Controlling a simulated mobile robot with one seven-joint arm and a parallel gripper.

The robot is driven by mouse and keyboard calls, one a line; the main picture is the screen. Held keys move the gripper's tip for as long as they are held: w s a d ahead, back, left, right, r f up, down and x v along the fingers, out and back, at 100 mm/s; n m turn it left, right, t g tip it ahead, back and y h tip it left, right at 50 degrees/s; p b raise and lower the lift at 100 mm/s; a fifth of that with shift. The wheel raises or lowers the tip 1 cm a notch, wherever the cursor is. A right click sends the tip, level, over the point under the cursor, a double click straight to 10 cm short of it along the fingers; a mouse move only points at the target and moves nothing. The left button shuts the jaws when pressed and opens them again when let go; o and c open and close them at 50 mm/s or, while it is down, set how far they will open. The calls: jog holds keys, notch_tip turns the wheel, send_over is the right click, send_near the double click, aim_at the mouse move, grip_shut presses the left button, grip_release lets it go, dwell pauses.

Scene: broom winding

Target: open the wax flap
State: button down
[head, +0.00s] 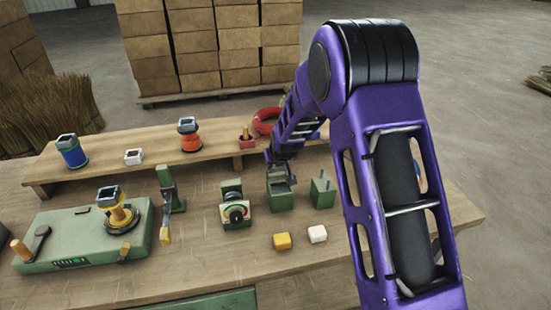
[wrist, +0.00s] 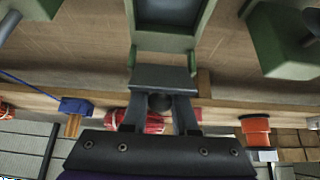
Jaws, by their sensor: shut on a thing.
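The green wax box (head: 280,201) stands on the workbench, right of centre in the head view. Its near end and part of its open inside show at the top of the wrist view (wrist: 168,42). The dark grey flap (wrist: 163,80) is at the box's edge in the wrist view, swung clear of the opening, with a round black knob (wrist: 160,102). My gripper (wrist: 158,106) is shut on the flap's knob, one finger on each side. In the head view my gripper (head: 283,158) is at the box's back edge, and the flap is hard to make out.
A green dial unit (head: 236,208) stands left of the box and a green block with pins (head: 322,192) right. Yellow (head: 282,241) and white (head: 317,234) blocks lie in front. Behind are the raised shelf (head: 110,162), a red coil (head: 266,120) and an orange spool (head: 189,136).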

jog(key=shift+w+f+g+h+p, duration=0.15)
jog(key=shift+g+h, duration=0.1)
jog(key=shift+g, duration=0.7)
jog(key=shift+s+f+g+h+p, duration=0.1)
jog(key=shift+f+g+h, duration=0.15)
jog(key=shift+g, duration=0.65)
jog(key=shift+w+f+g+h+p, duration=0.1)
jog(key=shift+g+h, duration=0.2)
jog(key=shift+g, duration=0.65)
jog(key=c, duration=0.7)
grip_release()
notch_tip(320, 180, up, 17)
jog(key=s, duration=0.1)
jog(key=shift+s+d+r, duration=0.15)
jog(key=shift+s, duration=0.1)
